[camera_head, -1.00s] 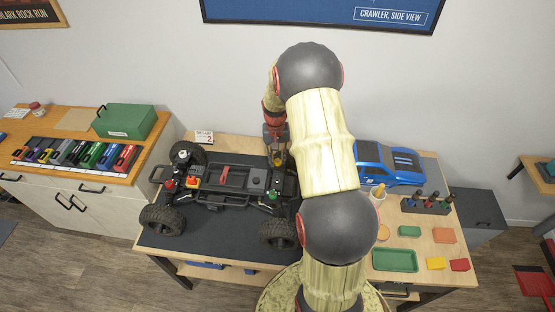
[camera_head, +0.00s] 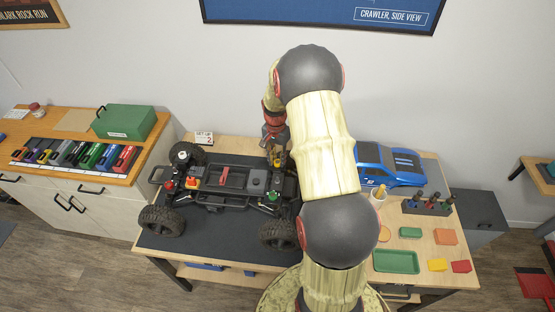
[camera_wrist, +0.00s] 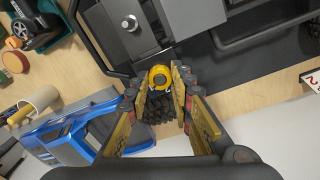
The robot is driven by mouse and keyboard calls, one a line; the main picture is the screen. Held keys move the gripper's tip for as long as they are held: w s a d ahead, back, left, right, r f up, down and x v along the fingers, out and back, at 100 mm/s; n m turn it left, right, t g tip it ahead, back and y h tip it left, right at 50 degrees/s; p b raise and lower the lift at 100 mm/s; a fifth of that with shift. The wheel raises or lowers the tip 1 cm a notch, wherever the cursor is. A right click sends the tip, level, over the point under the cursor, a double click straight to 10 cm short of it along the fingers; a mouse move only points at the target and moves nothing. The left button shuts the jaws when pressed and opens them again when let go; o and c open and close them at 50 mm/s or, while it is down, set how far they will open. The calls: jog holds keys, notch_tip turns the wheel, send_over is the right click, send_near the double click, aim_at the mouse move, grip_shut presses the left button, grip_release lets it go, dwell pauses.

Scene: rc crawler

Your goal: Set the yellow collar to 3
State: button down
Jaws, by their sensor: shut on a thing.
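The yellow collar (camera_wrist: 160,77) sits at a rear corner of the black crawler chassis (camera_wrist: 206,54), on a black coil shock. In the wrist view my gripper (camera_wrist: 158,82) has a finger on each side of the collar and is shut on it. In the head view my gripper (camera_head: 277,152) reaches down at the chassis's far right corner, and only a little yellow shows there. The crawler (camera_head: 232,180) stands on a dark mat. Any marks on the collar are too small to read.
A white set-up card (camera_head: 204,138) reading 2 stands behind the crawler. The blue body shell (camera_head: 388,163) lies close to the right of my arm. A green tray (camera_head: 395,261) and small coloured pieces lie at the front right.

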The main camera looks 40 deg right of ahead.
jog(key=c, duration=1.6)
grip_release()
jog(key=shift+o, duration=0.2)
